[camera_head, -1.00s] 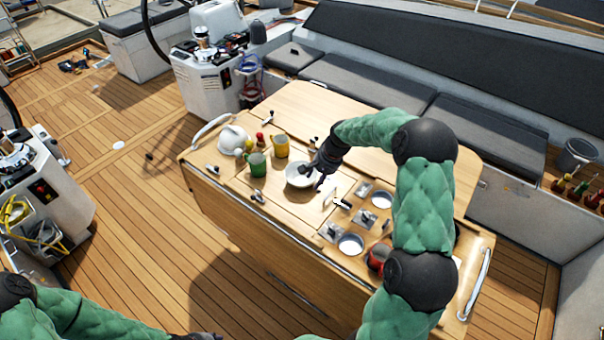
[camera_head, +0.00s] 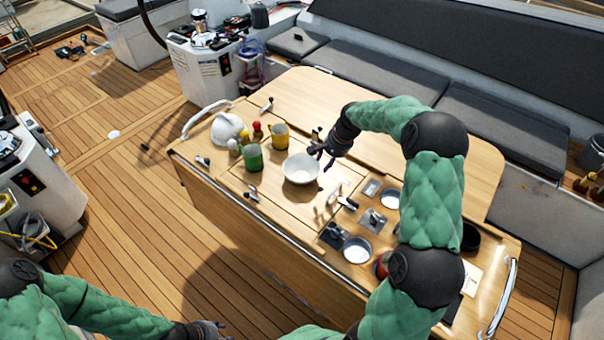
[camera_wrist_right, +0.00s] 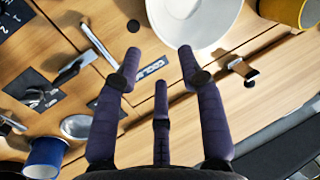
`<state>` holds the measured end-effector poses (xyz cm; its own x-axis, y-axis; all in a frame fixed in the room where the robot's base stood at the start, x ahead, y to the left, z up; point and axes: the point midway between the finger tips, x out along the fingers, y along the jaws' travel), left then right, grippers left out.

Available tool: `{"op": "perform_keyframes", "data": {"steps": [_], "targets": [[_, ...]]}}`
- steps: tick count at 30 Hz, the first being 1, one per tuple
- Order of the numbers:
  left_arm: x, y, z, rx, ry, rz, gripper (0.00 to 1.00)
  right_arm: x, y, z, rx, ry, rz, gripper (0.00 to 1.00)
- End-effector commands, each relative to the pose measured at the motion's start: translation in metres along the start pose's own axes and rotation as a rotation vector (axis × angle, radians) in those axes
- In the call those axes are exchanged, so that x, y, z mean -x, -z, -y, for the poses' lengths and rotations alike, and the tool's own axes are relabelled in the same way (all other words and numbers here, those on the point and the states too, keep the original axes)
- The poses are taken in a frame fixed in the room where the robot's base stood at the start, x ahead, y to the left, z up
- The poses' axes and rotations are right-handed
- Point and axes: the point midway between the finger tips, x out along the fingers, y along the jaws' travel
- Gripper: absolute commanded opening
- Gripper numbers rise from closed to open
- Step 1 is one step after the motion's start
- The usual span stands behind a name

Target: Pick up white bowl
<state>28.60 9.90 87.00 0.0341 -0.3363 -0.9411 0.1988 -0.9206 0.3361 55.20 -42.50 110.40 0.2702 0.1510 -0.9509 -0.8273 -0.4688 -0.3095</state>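A white bowl (camera_head: 301,169) stands upright on the wooden cockpit table (camera_head: 225,170), beside the green and yellow mugs. My right gripper (camera_head: 325,157) is at the bowl's right side, above the table, with its fingers spread and nothing between them. In the right wrist view the bowl (camera_wrist_right: 196,14) shows at the top, cut off by the edge, ahead of the tip of one finger of the open gripper (camera_wrist_right: 160,65). I cannot tell whether that finger touches the bowl. My left gripper (camera_head: 200,332) is low at the bottom edge, far from the bowl; its fingers are unclear.
A green mug (camera_head: 253,158), a yellow mug (camera_head: 279,137), a white kettle-like thing (camera_head: 226,128) and small bottles stand left of the bowl. Metal latches, round cup recesses and a red mug (camera_head: 382,265) lie to the right. The far tabletop is clear.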

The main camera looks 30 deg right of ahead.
Motion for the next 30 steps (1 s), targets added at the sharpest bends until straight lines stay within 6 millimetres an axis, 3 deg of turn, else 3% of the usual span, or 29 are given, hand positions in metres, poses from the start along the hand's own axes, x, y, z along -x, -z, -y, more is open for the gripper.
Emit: {"op": "perform_keyframes", "data": {"steps": [7, 16, 24, 30], "targets": [[0.001, 0.000, 0.000, 0.000, 0.000, 0.000, 0.40, -0.037, -0.002, -0.001, 0.000, -0.003, 0.005, 0.40], [0.002, 0.000, -0.001, 0.000, 0.000, 0.000, 0.40, -0.058, -0.003, -0.001, 0.000, -0.002, 0.003, 0.40], [0.004, 0.000, -0.001, 0.000, 0.000, 0.000, 0.40, -0.094, -0.006, -0.002, 0.000, -0.002, 0.002, 0.40], [0.004, 0.000, -0.001, 0.000, 0.000, 0.000, 0.40, -0.098, -0.006, -0.002, 0.000, -0.001, 0.001, 0.40]]}}
